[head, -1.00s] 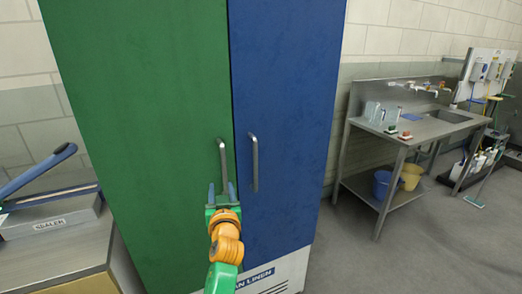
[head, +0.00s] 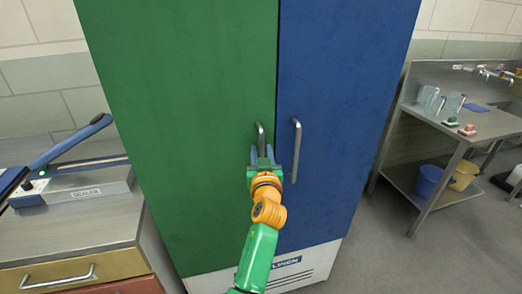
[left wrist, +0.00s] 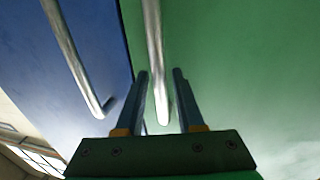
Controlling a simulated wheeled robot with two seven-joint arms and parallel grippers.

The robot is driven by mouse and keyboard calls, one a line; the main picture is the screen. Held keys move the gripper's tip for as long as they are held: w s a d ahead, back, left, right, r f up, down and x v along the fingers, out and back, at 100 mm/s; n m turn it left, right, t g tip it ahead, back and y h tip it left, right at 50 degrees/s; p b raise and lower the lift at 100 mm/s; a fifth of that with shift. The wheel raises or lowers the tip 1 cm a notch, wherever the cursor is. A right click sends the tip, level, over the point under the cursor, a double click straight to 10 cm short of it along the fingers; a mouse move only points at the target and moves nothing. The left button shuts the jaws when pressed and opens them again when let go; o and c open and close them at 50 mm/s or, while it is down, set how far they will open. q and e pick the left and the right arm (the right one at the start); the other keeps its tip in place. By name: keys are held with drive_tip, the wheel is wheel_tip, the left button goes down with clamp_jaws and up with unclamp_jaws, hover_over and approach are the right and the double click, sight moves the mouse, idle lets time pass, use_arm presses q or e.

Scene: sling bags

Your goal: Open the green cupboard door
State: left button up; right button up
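The green cupboard door (head: 180,130) is the left one of two tall doors and looks shut. Its vertical metal handle (head: 260,133) is near its right edge, and shows large in the left wrist view (left wrist: 154,50). My left gripper (head: 263,152) is at the handle's lower part, which it partly hides in the head view. In the left wrist view its fingers (left wrist: 160,75) are open, one on each side of the handle's lower end, with gaps visible. My right gripper is not in view.
The blue door (head: 340,110) with its own handle (head: 296,150) is close on the right. A counter (head: 75,235) with a sealer (head: 85,190) and drawers stands at left. A steel sink table (head: 480,125) with buckets is at right. Floor (head: 400,260) is clear at front right.

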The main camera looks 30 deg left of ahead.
use_arm(q)
clamp_jaws()
drive_tip(key=shift+f, duration=0.15)
idle(1.0)
